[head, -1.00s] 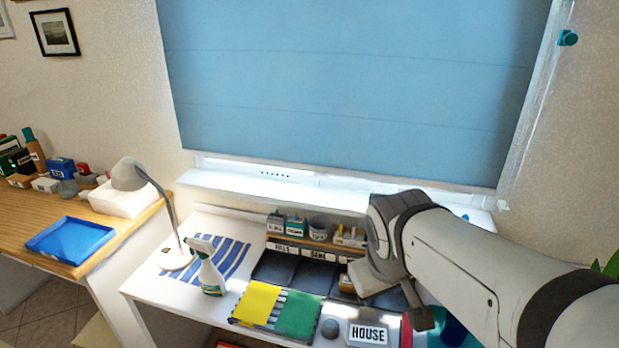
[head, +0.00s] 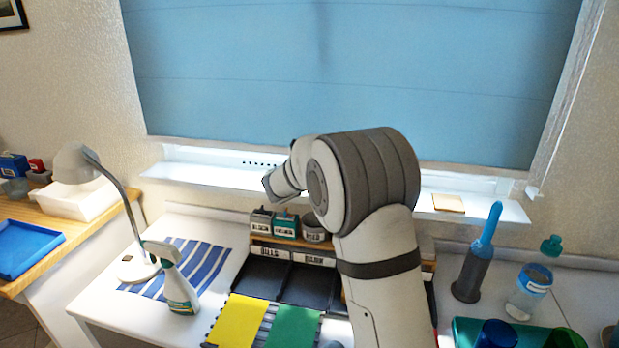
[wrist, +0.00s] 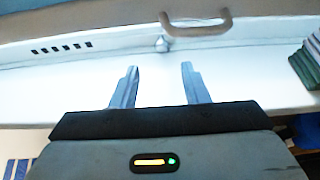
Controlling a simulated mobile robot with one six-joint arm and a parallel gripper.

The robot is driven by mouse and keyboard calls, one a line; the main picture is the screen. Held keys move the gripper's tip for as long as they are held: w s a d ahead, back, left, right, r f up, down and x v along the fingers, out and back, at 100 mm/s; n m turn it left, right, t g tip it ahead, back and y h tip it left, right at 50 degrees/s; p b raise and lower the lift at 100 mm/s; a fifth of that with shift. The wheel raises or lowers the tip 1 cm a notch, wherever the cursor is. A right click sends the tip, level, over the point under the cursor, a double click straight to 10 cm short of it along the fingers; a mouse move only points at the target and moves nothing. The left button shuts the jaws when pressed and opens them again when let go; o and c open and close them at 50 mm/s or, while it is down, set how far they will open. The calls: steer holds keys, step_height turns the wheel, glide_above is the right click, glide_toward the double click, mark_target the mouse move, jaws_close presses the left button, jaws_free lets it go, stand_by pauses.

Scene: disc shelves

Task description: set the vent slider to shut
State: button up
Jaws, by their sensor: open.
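The vent is a pale strip below the blind with a row of dark slots (head: 262,163), on the window frame above the sill. In the wrist view the slots (wrist: 62,48) are at the upper left, and a small pale knob (wrist: 162,44), which looks like the slider, is right of them on the same strip. My gripper (wrist: 160,68) is open and empty; the knob shows just beyond and between its two fingertips, apparently not touching. In the head view my wrist hides the knob and the fingers cannot be made out.
A beige handle (wrist: 197,26) is above the knob. Dark green stacked items (wrist: 308,60) stand at the right of the wrist view. Small labelled pots (head: 286,224) stand on a rack below my wrist. A spray bottle (head: 175,280) and lamp (head: 88,165) are to the left.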

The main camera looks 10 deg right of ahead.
steer(key=p+x, duration=0.1)
steer(key=x, duration=0.6)
steer(key=shift+w+d, duration=0.25)
jaws_close()
steer(key=shift+a, duration=0.1)
